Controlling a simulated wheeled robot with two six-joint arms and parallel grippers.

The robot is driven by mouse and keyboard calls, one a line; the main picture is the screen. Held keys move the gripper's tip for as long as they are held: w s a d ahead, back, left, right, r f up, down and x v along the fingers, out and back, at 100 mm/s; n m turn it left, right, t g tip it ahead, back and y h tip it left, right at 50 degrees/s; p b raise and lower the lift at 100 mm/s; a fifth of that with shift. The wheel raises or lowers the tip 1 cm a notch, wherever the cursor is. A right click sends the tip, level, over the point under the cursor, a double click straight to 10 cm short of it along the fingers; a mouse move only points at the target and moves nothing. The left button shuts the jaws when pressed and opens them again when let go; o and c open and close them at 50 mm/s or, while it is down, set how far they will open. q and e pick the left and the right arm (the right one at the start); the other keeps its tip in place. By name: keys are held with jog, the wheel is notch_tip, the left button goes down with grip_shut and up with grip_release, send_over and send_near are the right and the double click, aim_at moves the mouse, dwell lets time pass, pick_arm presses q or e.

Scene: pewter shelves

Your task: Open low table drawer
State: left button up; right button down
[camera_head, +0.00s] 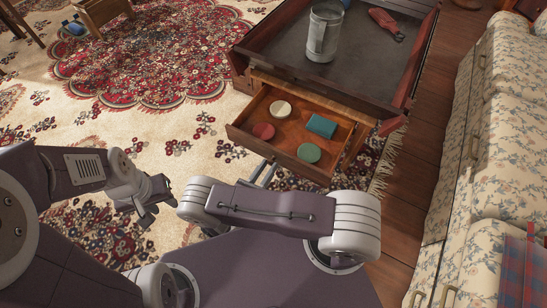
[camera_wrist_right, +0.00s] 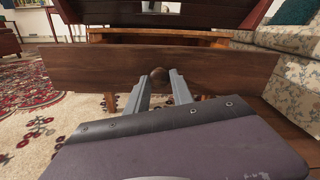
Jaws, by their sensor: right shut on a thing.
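The low table (camera_head: 300,78) stands at the top with its wooden drawer (camera_head: 283,132) pulled out toward me. Inside the drawer lie a red disc (camera_head: 263,131), a cream disc (camera_head: 280,109), a teal block (camera_head: 321,126) and a green disc (camera_head: 309,153). My right gripper (camera_head: 266,165) is at the drawer front. In the right wrist view, its two fingers (camera_wrist_right: 158,82) are shut on the round drawer knob (camera_wrist_right: 157,75) at the middle of the drawer's front panel (camera_wrist_right: 225,68). My left gripper (camera_head: 158,208) is open and empty above the rug, left of the drawer and apart from it.
A grey metal mug (camera_head: 324,32) and a red-handled item (camera_head: 386,23) are on the table's recessed top. A floral sofa (camera_head: 495,130) runs along the right, with a strip of wooden floor beside it. Patterned rug (camera_head: 150,70) lies open to the left.

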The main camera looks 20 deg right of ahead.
jog(key=shift+s+a, duration=0.4)
jog(key=shift+a, duration=0.05)
jog(key=c, duration=1.1)
grip_release()
